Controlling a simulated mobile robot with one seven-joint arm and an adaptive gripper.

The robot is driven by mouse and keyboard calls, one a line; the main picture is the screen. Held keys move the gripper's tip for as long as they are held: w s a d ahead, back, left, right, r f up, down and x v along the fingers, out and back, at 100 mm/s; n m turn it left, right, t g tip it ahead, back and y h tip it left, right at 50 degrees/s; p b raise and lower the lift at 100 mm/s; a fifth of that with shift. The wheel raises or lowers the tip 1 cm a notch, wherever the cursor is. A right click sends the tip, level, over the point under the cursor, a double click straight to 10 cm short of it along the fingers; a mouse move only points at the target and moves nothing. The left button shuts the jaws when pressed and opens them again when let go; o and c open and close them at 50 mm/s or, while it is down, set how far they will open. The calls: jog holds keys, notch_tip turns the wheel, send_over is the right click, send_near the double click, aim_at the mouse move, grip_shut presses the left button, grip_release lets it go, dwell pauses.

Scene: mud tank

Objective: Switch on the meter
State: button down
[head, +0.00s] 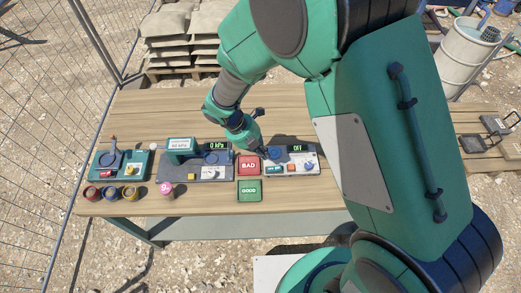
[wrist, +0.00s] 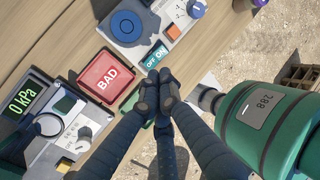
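The meter (head: 305,168) is a light grey box on the wooden table, right of the red BAD button. Its small display (head: 297,149) reads OFF. In the wrist view the meter (wrist: 134,47) shows a round blue pad and a rocker switch (wrist: 156,56) marked OFF and ON. My gripper (wrist: 158,77) has its fingertips together with nothing visible between them. The tips are just beside the switch's near edge; whether they touch it I cannot tell. In the head view my gripper (head: 261,151) is over the meter's left end.
The red BAD button (head: 249,165) and green GOOD button (head: 249,190) sit left of the meter. Farther left are a press-like device (head: 195,170) reading 0 kPa, a teal device (head: 120,164) and several small coloured cups. The front right of the table (head: 310,200) is clear.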

aim_at(277, 168)
jog(key=b+x, duration=0.1)
jog(key=x, duration=0.8)
jog(key=shift+d+f, duration=0.2)
jog(key=shift+f, duration=0.15)
